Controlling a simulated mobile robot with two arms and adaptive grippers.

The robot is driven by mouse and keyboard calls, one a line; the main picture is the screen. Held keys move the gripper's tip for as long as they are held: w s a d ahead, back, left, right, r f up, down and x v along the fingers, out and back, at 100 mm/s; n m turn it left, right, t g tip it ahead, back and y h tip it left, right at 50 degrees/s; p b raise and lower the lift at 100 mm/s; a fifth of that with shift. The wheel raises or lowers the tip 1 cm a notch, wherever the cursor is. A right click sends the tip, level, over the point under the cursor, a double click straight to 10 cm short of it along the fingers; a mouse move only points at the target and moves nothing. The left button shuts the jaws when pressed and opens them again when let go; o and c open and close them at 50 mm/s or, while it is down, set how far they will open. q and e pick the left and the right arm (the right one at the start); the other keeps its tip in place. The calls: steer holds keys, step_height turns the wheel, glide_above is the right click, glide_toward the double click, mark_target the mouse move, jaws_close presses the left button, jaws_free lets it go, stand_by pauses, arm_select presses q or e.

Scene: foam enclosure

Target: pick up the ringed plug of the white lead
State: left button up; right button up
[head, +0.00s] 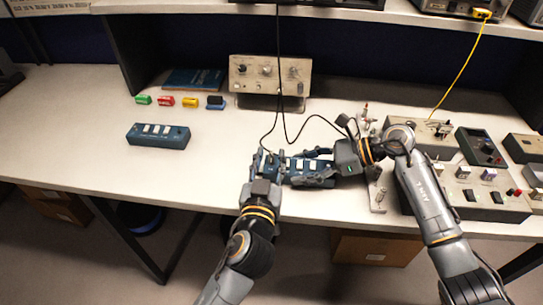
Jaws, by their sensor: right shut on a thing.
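I cannot make out a white lead or its ringed plug in the head view. My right gripper (303,168) reaches in from the right and is shut on a blue box with pale switches (294,163) near the table's front edge. My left gripper (264,160) is at the left end of this box, by the end of a black cable (273,130). Its fingers are too small and overlapped to tell whether they are open or shut.
A second blue box (158,136) lies at the left, with several coloured blocks (166,101) behind it. A grey instrument (268,76) stands at the back. Panels with switches (478,190) crowd the right; a yellow cable (461,70) hangs there. The left table is mostly clear.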

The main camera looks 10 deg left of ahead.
arm_select(q)
steer(key=shift+w, duration=0.7)
jaws_close()
step_height(320, 180, up, 10)
stand_by(0.4)
arm_select(e)
steer(key=o, duration=0.9)
steer(key=shift+o, duration=0.2)
